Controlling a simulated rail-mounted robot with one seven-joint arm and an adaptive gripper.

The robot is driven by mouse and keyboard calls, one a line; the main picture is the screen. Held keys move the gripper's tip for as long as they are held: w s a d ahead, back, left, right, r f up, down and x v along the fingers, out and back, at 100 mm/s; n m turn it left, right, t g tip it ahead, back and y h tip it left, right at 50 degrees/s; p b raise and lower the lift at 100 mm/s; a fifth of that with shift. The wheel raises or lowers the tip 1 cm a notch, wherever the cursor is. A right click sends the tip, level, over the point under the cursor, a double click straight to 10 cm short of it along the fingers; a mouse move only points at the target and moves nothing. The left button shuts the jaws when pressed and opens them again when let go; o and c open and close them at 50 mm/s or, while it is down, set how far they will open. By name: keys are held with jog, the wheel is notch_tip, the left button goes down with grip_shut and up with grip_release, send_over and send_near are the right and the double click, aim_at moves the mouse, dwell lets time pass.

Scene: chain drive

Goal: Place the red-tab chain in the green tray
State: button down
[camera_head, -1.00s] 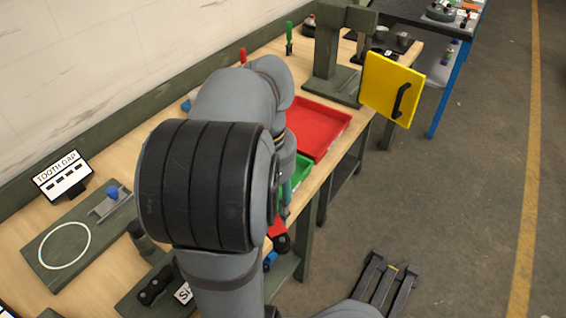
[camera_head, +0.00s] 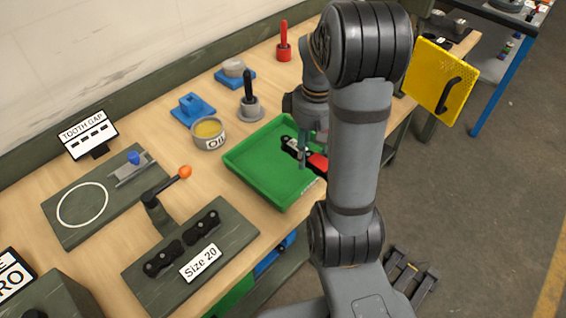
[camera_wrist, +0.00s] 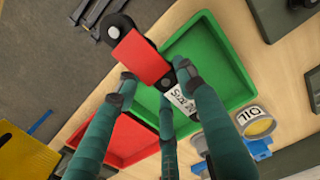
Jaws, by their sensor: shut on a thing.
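The red-tab chain is black links with a red tab (camera_head: 318,162) and a white label reading "Size" (camera_wrist: 180,98). My gripper (camera_head: 304,148), with teal fingers, is shut on the chain near the label. It also shows in the wrist view (camera_wrist: 155,85). The green tray (camera_head: 255,187) lies on the bench, empty where I see it. The chain appears over the tray's right part in the head view. In the wrist view its red-tab end overhangs the tray's rim. I cannot tell the height above the tray floor.
An oil tin (camera_head: 208,133) and blue stands (camera_head: 192,109) are left of the tray. A "Size 20" board (camera_head: 192,255) with black chain pieces lies in front. A red tray (camera_wrist: 118,140) adjoins the green one. A yellow panel (camera_head: 440,77) stands at right.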

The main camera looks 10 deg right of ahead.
jog(key=p, duration=0.3)
send_over(285, 161)
notch_tip(285, 161, down, 7)
jog(key=shift+s+r, duration=0.1)
jog(key=shift+f+p, duration=0.3)
jog(key=shift+f, duration=1.9)
jog(key=shift+f, duration=0.1)
jog(key=c, duration=1.6)
grip_release()
jog(key=shift+f, duration=0.1)
jog(key=o, duration=0.5)
jog(key=shift+r, duration=0.7)
notch_tip(285, 161, up, 11)
